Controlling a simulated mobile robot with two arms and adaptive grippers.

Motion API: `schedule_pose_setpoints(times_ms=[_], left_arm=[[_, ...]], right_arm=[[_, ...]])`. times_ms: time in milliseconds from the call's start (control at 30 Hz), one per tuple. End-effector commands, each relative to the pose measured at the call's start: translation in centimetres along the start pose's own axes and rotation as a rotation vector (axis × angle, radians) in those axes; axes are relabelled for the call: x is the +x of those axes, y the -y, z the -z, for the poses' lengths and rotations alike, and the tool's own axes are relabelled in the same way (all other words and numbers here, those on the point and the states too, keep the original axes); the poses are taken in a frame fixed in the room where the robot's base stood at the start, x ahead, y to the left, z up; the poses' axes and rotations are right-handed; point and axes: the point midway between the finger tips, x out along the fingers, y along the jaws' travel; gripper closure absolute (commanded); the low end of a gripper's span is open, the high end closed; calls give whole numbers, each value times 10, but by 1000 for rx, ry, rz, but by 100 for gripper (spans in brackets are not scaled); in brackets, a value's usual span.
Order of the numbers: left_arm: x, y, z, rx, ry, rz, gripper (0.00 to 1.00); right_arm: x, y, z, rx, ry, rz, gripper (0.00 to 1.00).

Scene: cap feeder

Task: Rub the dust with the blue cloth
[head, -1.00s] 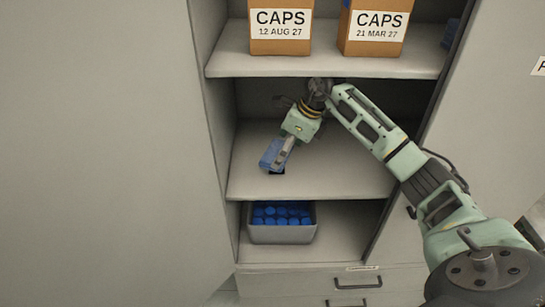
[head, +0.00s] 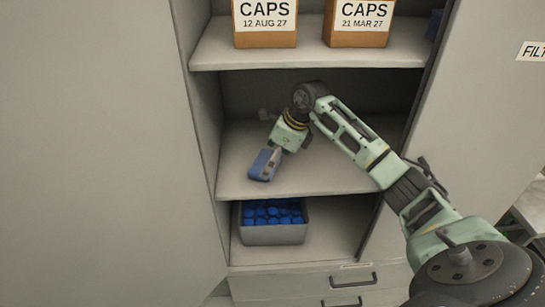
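The blue cloth (head: 261,166) is at the end of my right gripper (head: 268,163), over the front left part of the middle shelf (head: 340,176). The gripper points down and left, and its fingers look closed on the cloth. The cloth appears to be at or just above the shelf surface; contact is hard to tell. I cannot make out any dust on the shelf in this view. My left gripper is not in view.
Two cardboard boxes labelled CAPS (head: 265,23) (head: 358,23) stand on the upper shelf (head: 310,55). A grey bin (head: 273,235) of blue caps sits on the lower shelf. The cabinet's side walls bound the shelves. Drawers (head: 300,285) are below.

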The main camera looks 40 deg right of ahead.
Motion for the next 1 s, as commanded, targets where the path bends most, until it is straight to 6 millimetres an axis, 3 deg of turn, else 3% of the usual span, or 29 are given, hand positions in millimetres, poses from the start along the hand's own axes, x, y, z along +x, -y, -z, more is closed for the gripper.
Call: schedule_pose_setpoints(times_ms=[1000], left_arm=[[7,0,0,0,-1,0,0]], right_arm=[[9,0,4,0,-1,-1,28]])
